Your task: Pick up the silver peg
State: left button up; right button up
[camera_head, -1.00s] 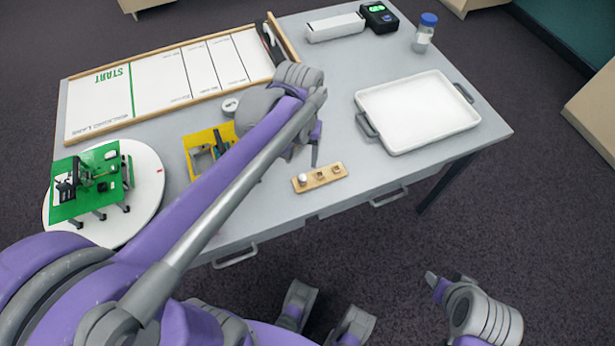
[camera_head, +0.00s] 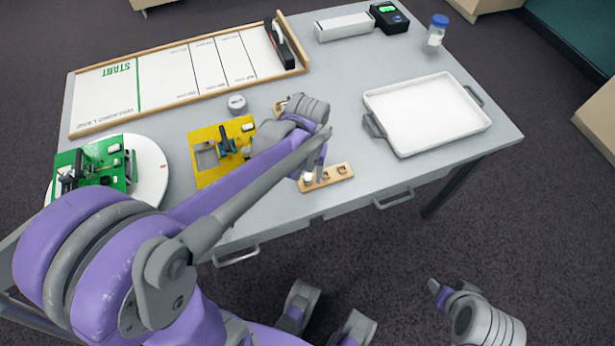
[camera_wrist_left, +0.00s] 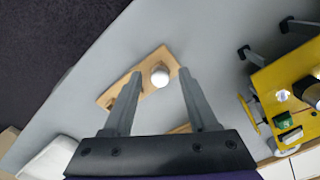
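The silver peg (camera_head: 308,178) stands in the left end of a small wooden block (camera_head: 337,178) near the table's front edge. In the left wrist view, the round bright top of the peg (camera_wrist_left: 160,77) shows between the fingertips, on the wooden block (camera_wrist_left: 117,92). My left gripper (camera_wrist_left: 161,74) is open, with one finger on each side of the peg in that view; contact cannot be made out. In the head view my left gripper (camera_head: 313,174) is just above the block. My right gripper (camera_head: 436,288) is off the table at the lower right.
A white tray (camera_head: 428,112) lies to the right. A yellow board (camera_head: 205,172) with parts and a round white turntable (camera_head: 151,180) with a green board (camera_head: 90,165) lie left. A grey round piece (camera_head: 237,104) and a marked lane (camera_head: 160,80) are behind. The table's front edge is close.

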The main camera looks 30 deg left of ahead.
pick_arm(q)
grip_shut()
jog(key=shift+r, duration=0.1)
